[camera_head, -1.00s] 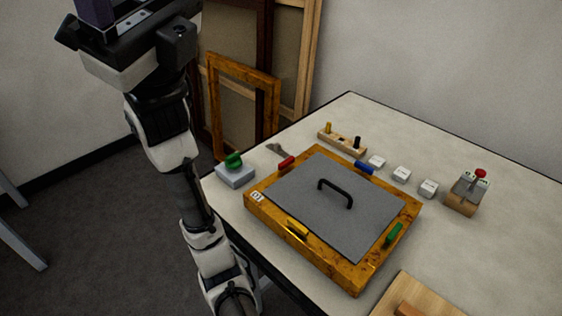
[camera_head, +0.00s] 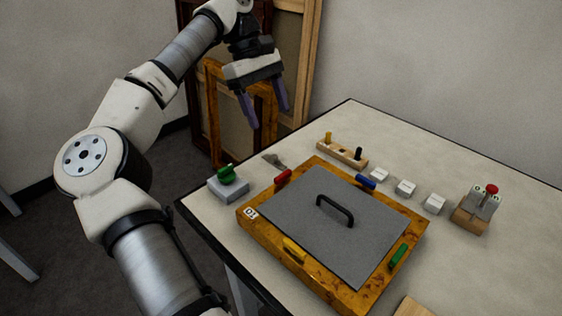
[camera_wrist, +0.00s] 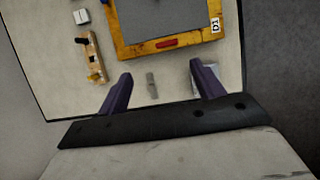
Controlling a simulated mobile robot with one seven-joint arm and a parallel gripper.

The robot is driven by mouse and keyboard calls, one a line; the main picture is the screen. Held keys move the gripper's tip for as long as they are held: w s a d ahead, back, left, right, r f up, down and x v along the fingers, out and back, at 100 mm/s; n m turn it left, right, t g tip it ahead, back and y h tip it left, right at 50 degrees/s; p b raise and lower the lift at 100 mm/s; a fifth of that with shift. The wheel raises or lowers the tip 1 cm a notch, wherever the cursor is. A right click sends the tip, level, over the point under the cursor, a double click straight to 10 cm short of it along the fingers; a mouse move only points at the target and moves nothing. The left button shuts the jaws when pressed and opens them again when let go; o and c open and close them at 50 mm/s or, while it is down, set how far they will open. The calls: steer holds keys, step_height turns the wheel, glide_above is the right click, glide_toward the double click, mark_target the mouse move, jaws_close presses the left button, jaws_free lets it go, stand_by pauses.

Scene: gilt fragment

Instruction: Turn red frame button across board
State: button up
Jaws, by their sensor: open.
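The wooden frame (camera_head: 250,231) lies flat on the table around a grey board (camera_head: 305,232) with a black handle. The red button (camera_head: 283,177) sits on the frame's upper left side and lies along that side, not clearly over the board. It also shows in the wrist view (camera_wrist: 180,43). Blue (camera_head: 366,181), yellow (camera_head: 294,250) and green (camera_head: 399,255) buttons sit on the other sides. My gripper (camera_head: 266,116) hangs open and empty above and behind the table's far left edge. In the wrist view its fingers (camera_wrist: 163,88) point toward the red button's side, apart from it.
A grey block with a green knob (camera_head: 227,184) stands left of the frame, near a small metal tool (camera_head: 273,161). A wooden peg rack (camera_head: 342,152), several white blocks (camera_head: 406,187) and a red-knobbed device (camera_head: 478,208) stand behind. Empty frames lean on the wall.

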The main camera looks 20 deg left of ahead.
mark_target(282, 174)
steer(key=x, duration=0.9)
steer(key=a+x, duration=0.1)
steer(key=x, duration=0.3)
steer(key=shift+s+f+p, duration=0.35)
steer(key=shift+s+f, duration=0.05)
steer(key=shift+f, duration=0.1)
steer(key=c, duration=1)
